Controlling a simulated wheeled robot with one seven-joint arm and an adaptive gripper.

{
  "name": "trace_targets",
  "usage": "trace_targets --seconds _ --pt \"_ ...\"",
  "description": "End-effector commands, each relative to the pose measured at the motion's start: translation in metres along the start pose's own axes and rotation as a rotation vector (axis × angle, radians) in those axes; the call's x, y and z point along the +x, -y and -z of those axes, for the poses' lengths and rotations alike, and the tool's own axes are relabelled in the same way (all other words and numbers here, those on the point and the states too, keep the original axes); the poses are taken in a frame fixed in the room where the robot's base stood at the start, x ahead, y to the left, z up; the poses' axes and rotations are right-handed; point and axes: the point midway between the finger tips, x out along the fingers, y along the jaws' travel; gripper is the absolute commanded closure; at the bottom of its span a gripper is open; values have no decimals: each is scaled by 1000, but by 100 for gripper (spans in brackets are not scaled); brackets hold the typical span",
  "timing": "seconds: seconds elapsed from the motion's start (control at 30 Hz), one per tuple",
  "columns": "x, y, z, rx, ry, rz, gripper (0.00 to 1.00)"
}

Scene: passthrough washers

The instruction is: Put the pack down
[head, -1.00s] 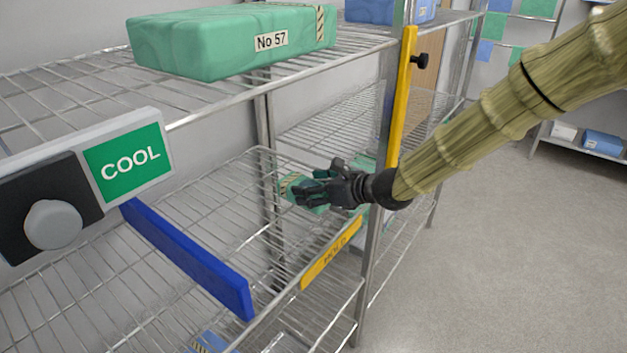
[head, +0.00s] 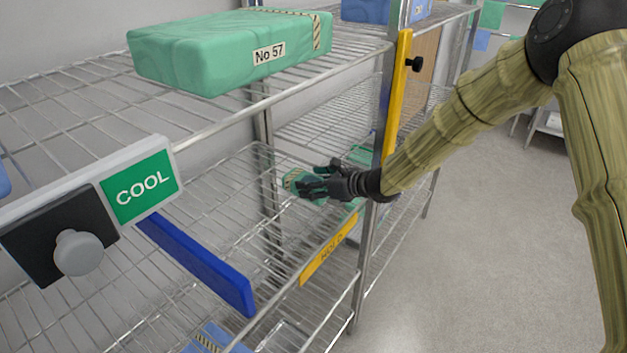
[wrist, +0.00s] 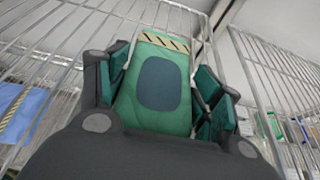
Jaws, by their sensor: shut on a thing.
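A small green pack with a striped tape band (head: 296,181) is in my gripper (head: 314,187), over the middle wire shelf (head: 225,215) in the head view. In the wrist view the pack (wrist: 172,118) lies between my fingers, its dark oval patch facing the camera and its striped end pointing away. My gripper (wrist: 160,90) is shut on it from both sides. The fingers hide part of the pack in the head view. I cannot tell whether its underside touches the wires.
A large green pack labelled No 57 (head: 240,50) lies on the upper shelf. A COOL sign (head: 140,193), blue bar (head: 195,262), yellow upright strip (head: 397,95) and yellow HOLD label (head: 328,250) edge the rack. A blue pack (head: 215,338) lies below. The middle shelf has bare wire room left of my gripper.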

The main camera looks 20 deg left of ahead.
Motion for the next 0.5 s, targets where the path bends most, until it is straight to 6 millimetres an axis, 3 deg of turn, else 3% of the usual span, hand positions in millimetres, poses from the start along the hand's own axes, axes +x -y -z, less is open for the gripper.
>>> trace_targets --seconds 0.1,0.13,0.27,0.5 --pt "0 0 1 1 -1 0 66" --pt "0 0 2 1 -2 0 31" --pt "0 0 2 1 -2 0 7" --pt "0 0 2 1 -2 0 5"
